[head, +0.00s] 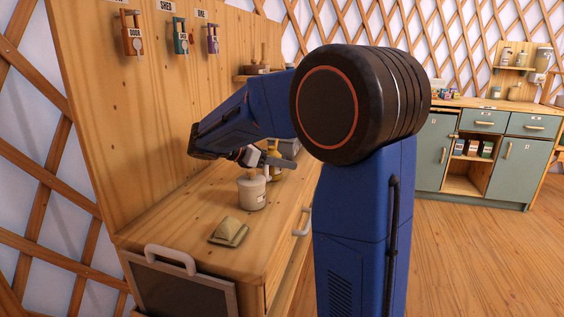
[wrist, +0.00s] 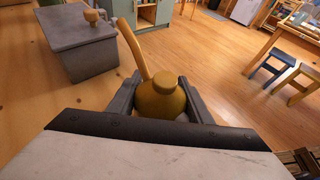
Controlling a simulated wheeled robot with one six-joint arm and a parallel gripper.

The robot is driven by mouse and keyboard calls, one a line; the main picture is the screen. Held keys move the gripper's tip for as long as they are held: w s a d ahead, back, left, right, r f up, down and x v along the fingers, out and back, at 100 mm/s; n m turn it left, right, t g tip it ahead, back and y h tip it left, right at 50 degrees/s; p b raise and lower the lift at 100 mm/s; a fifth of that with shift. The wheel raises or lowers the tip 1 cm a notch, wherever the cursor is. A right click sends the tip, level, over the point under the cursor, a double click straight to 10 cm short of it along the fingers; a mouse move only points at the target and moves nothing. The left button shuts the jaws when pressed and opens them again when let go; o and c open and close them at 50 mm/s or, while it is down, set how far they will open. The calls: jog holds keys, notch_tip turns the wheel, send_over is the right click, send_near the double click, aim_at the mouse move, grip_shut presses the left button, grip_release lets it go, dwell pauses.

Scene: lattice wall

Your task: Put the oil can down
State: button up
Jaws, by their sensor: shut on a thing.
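The oil can is a round, brass-yellow can with a short cap and a long thin spout; it sits between my fingers in the wrist view (wrist: 162,98). Its spout leans up and left there. In the head view the oil can (head: 276,174) is partly hidden behind a pale lidded jar and my gripper. My gripper (head: 268,161) is shut on the oil can, low over the wooden bench (head: 190,221). I cannot tell whether the can's base touches the bench top.
The pale jar (head: 251,192) stands close in front of the can. A folded olive cloth or pouch (head: 229,232) lies nearer the front. A grey box (wrist: 82,45) with a wooden knob is beyond the can. Bare bench lies left of the jar.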

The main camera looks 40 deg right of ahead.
jog(key=shift+f, duration=0.1)
jog(key=o, duration=1.2)
jog(key=shift+a+r, duration=0.25)
jog(key=shift+v, duration=3.45)
jog(key=shift+d+r, duration=0.1)
